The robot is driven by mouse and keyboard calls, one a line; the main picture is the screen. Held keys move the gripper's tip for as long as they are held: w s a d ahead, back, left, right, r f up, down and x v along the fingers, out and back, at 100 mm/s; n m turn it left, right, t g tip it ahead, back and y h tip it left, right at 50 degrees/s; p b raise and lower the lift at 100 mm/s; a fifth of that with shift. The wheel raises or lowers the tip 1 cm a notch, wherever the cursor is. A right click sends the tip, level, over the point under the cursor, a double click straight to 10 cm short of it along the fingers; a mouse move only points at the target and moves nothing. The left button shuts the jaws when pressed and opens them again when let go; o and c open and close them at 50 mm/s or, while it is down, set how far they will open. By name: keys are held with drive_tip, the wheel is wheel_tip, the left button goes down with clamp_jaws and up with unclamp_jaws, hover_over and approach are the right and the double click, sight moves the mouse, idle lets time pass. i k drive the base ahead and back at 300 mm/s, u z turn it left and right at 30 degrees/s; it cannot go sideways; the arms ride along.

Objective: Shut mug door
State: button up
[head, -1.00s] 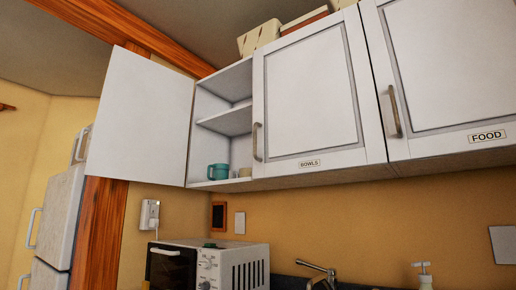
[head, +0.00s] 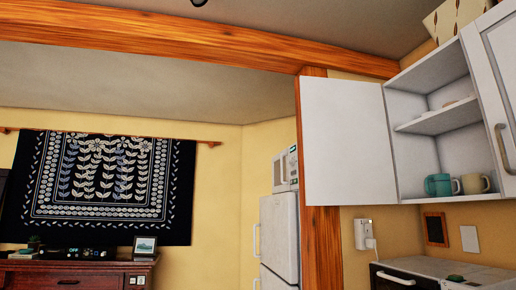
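The mug door (head: 345,142) is a plain white cabinet door. It stands wide open, swung out to the left of its cabinet in the head view. The open cabinet (head: 436,160) has white shelves. A teal mug (head: 438,185) and a cream mug (head: 474,183) stand side by side on its bottom shelf. Small things on the shelf above are too hidden to identify. My gripper is not in view.
A closed cabinet door (head: 500,80) with a handle adjoins at the right. A white fridge (head: 278,238) with a microwave (head: 285,170) on top stands behind the wooden post (head: 322,245).

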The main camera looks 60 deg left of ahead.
sight(347, 160)
drive_tip(key=u, duration=2.5)
drive_tip(key=i, duration=3.95)
drive_tip(key=z, duration=3.1)
